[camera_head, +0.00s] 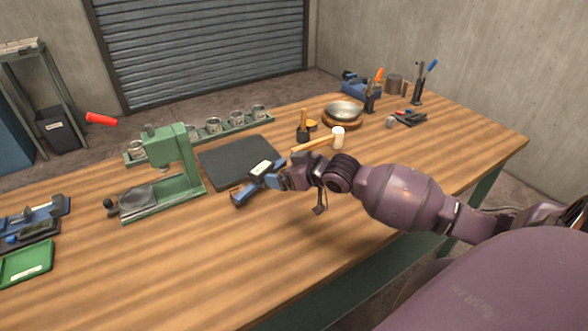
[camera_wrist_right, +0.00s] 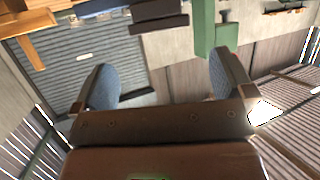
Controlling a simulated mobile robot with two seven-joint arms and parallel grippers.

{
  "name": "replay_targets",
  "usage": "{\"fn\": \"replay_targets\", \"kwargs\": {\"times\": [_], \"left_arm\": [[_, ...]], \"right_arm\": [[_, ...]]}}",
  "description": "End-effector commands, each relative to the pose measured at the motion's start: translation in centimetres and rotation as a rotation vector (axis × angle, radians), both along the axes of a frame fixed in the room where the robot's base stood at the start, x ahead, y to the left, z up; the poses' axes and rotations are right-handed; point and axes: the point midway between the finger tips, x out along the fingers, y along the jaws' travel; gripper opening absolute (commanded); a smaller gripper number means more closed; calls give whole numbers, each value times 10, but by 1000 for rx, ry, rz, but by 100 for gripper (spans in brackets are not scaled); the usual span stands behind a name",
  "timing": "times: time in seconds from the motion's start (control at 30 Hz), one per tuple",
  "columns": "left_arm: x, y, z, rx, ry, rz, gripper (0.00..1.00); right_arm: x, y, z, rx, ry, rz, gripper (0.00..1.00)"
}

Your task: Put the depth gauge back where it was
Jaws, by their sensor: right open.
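I cannot single out the depth gauge with certainty. A blue tool (camera_head: 42,212) and a dark tool with a small display (camera_head: 33,233) lie at the left edge of the table, small and partly cut off. My right gripper (camera_head: 248,182) reaches in from the right over the table, in front of the dark mat (camera_head: 240,150). In the wrist view the right gripper (camera_wrist_right: 162,82) has its two blue-padded fingers spread wide, with nothing between them. My left gripper is not in view.
A green press (camera_head: 172,160) stands left of the mat, with a rack (camera_head: 213,133) of several jars behind. A green tray (camera_head: 27,262) lies at front left. A mallet (camera_head: 338,138), a metal bowl (camera_head: 343,111) and tool stands are at the back right. The front middle is clear.

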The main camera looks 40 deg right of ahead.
Motion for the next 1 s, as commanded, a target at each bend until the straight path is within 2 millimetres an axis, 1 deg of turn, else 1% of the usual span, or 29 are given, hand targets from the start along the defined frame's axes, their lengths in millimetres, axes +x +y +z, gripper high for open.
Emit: {"fn": "replay_targets", "kwargs": {"times": [0.03, 0.1, 0.3, 1.0], "left_arm": [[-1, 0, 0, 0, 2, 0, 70], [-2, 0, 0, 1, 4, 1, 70], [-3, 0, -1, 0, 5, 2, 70], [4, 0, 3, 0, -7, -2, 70]], "right_arm": [[-8, -3, 3, -2, 2, 0, 100], [-14, -5, 6, 0, 1, 0, 100], [-25, -9, 11, 0, 1, 0, 100], [-26, -9, 11, 1, 0, 0, 100]]}}
